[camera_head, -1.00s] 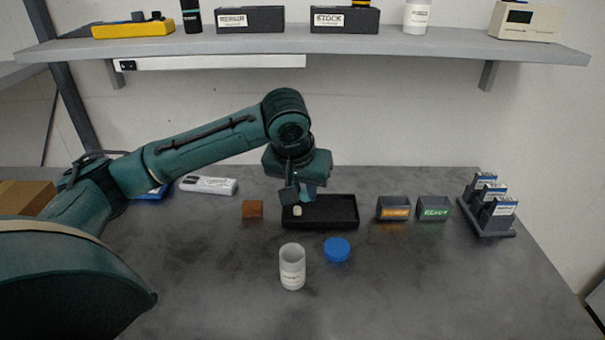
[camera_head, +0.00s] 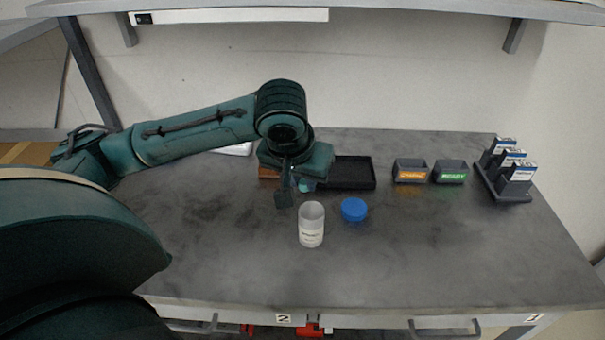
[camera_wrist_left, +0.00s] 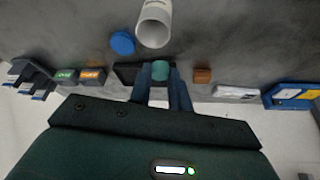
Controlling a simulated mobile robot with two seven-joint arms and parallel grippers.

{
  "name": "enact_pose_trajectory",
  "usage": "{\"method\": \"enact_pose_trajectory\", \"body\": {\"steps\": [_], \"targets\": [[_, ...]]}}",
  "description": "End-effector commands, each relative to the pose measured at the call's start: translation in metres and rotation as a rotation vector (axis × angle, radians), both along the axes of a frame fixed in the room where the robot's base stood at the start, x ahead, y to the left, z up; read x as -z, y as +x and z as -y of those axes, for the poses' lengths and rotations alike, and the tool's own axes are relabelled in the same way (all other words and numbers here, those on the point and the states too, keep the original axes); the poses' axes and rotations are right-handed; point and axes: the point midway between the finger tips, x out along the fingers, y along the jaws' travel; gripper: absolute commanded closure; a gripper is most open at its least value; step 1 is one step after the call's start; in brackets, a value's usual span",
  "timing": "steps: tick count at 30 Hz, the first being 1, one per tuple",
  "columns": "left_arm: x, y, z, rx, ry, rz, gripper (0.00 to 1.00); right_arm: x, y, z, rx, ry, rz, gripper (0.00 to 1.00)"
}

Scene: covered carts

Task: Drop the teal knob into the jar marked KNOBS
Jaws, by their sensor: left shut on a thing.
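The teal knob (camera_wrist_left: 160,70) is pinched between the two fingers of my left gripper (camera_wrist_left: 160,88) in the left wrist view. In the head view my left gripper (camera_head: 294,192) hangs behind and slightly left of the white jar, and only a sliver of the knob (camera_head: 306,186) shows beside a finger. The white jar (camera_head: 311,228) stands upright and open on the bench, its label too small to read. It also shows in the left wrist view (camera_wrist_left: 154,26), apart from the knob. My right gripper is not in view.
A blue lid (camera_head: 354,209) lies right of the jar. Behind are a black tray (camera_head: 355,174), a brown block (camera_head: 268,173) partly hidden by my arm, an orange-labelled bin (camera_head: 410,172), a green-labelled bin (camera_head: 450,173) and a rack (camera_head: 500,187). The front bench is clear.

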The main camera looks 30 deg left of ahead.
Motion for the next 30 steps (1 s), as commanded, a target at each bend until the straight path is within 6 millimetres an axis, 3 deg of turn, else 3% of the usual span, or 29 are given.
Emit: {"method": "enact_pose_trajectory", "body": {"steps": [9, 10, 19, 26, 30], "targets": [[0.001, 0.0, 0.0, 0.0, 0.0, 0.0, 1.0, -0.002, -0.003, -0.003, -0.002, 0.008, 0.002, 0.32], [0.001, 0.0, 0.0, 0.0, 0.0, 0.0, 0.79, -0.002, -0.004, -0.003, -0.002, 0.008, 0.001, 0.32], [0.001, 0.0, 0.0, 0.0, 0.0, 0.0, 0.56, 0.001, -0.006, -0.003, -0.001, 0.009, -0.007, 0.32], [0.001, 0.0, 0.0, 0.0, 0.0, 0.001, 0.56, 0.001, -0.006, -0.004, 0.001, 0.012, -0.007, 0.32], [-0.01, -0.003, 0.001, 0.001, -0.001, 0.004, 0.56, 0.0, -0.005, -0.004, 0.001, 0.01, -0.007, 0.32]]}}
